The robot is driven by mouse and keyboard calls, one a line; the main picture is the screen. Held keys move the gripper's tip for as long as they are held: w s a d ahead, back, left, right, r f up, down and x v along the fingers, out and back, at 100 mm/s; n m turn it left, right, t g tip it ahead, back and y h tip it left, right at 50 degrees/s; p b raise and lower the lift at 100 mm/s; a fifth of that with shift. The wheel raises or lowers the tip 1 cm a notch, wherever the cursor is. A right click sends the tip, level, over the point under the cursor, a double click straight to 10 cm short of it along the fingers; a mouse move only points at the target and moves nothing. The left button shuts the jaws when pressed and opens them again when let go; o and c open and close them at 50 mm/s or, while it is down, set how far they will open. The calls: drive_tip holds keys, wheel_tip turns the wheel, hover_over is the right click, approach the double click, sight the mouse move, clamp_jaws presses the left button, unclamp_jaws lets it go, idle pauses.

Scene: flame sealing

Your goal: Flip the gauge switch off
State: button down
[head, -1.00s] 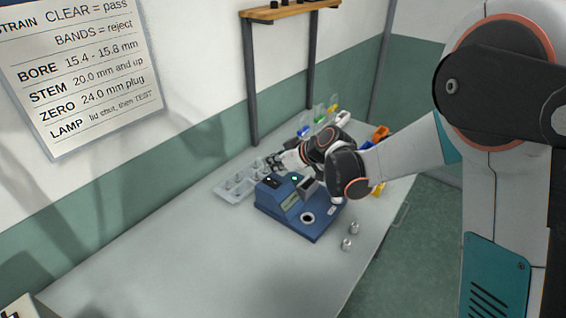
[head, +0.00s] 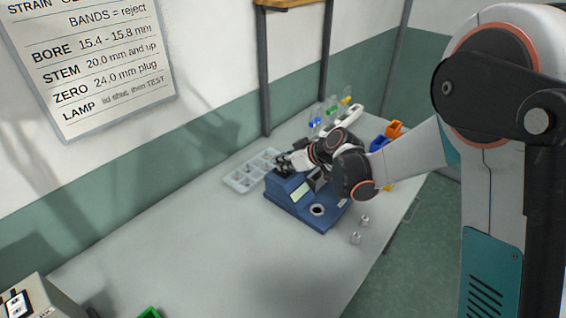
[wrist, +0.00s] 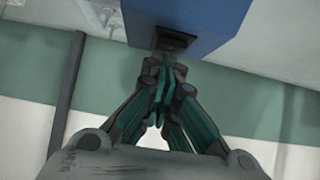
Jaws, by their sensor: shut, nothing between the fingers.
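The blue gauge (head: 318,221) stands on the bench in the head view, with a round dark hole in its low front deck. Its blue body fills the top of the wrist view (wrist: 222,18). A dark switch (wrist: 174,40) sits on the gauge face in the wrist view. My gripper (wrist: 163,68) is shut and empty, its fingertips at the switch's lower edge; I cannot tell whether they touch. In the head view my gripper (head: 284,162) is over the top of the gauge's raised part and hides the switch. The switch's position cannot be read.
A clear compartment tray (head: 242,181) lies left of the gauge. Two small metal plugs (head: 355,238) stand at the bench's right edge. Orange and blue bins (head: 394,129) and a white rack (head: 350,117) are behind. The bench's front left (head: 190,245) is mostly clear.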

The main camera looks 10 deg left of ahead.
drive_tip(key=shift+f, duration=0.1)
drive_tip(key=shift+s+d+f, duration=0.1)
drive_tip(key=shift+s+d, duration=0.45)
drive_tip(key=shift+d, duration=0.15)
